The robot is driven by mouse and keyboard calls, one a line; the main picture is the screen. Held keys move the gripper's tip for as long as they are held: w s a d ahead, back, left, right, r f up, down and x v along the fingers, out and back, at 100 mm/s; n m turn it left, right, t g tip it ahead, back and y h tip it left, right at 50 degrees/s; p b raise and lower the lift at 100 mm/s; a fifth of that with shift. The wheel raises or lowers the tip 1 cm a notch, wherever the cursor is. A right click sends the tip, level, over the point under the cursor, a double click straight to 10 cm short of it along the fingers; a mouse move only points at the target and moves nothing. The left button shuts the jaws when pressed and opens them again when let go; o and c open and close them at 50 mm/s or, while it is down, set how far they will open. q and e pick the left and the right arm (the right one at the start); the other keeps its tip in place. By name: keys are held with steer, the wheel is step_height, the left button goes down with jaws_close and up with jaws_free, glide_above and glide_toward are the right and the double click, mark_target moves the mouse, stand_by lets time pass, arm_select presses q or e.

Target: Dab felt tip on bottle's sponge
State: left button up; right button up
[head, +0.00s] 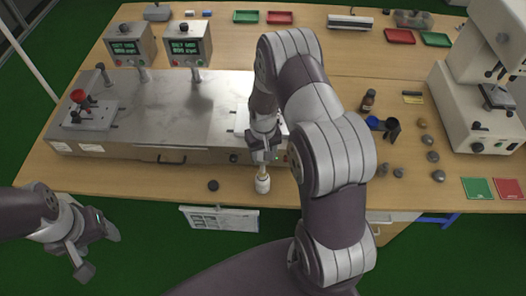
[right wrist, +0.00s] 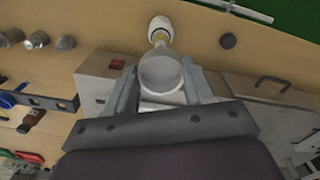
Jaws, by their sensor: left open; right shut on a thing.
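In the head view a small white bottle (head: 262,184) stands upright near the table's front edge. My right gripper (head: 263,148) points down just above it. The right wrist view shows my right gripper (right wrist: 162,88) shut on a pale grey, round-ended thing (right wrist: 161,72), taken as the felt-tip piece. Its far end points at the white bottle top (right wrist: 160,27), with a yellowish part between them. I cannot tell whether the tip touches the sponge, which is hidden. My left gripper (head: 93,250) is open and empty, low at the left, off the table.
A dark round cap (head: 213,185) lies left of the bottle. Behind stands a metal test bench (head: 170,115) with two displays. Several grey knobs (head: 438,175) and a brown bottle (head: 368,100) are to the right. A microscope-like machine (head: 470,110) stands far right.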

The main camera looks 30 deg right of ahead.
steer(key=shift+f+b, duration=0.4)
steer(key=shift+f, duration=0.1)
stand_by(0.3)
stand_by(0.9)
step_height(320, 180, up, 7)
steer(key=p, duration=0.5)
steer(key=shift+p, duration=0.4)
